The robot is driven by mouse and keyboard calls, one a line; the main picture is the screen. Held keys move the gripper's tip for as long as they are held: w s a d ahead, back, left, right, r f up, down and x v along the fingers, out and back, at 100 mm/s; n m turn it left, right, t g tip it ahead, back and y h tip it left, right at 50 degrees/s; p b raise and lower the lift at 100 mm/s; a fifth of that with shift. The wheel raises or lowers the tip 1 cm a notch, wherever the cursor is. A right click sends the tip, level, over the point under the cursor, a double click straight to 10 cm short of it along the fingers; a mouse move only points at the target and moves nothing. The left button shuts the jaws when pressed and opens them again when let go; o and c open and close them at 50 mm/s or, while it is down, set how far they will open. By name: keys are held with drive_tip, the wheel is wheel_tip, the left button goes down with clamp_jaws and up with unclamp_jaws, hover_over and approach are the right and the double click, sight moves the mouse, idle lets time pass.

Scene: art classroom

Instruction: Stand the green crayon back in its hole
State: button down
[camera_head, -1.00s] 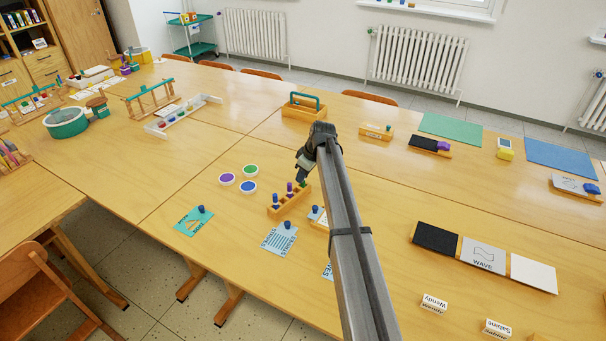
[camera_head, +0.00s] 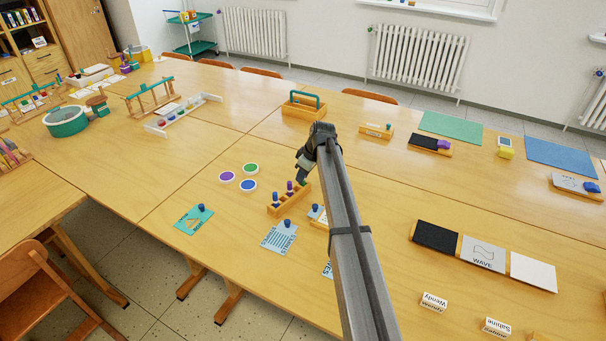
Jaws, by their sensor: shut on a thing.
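The wooden crayon holder (camera_head: 275,210) stands on the table near the middle of the view. Purple and blue-purple crayons (camera_head: 289,187) stand upright in it. My gripper (camera_head: 302,175) is over the far right end of the holder, pointing down. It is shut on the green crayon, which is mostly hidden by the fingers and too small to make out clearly. I cannot tell whether the crayon's lower end is in its hole or just above it.
Purple (camera_head: 227,176), green (camera_head: 250,168) and blue (camera_head: 248,185) discs lie left of the holder. Cards with blue knobs, such as the striped card (camera_head: 279,236), lie in front. A wooden caddy (camera_head: 303,108) stands behind. My arm hides the table right of the holder.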

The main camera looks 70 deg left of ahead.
idle(0.4)
drive_tip(key=c, duration=1)
unclamp_jaws()
drive_tip(key=shift+o, duration=0.3)
drive_tip(key=shift+o, duration=0.8)
drive_tip(key=shift+r, duration=2.95)
drive_tip(key=shift+w, duration=0.1)
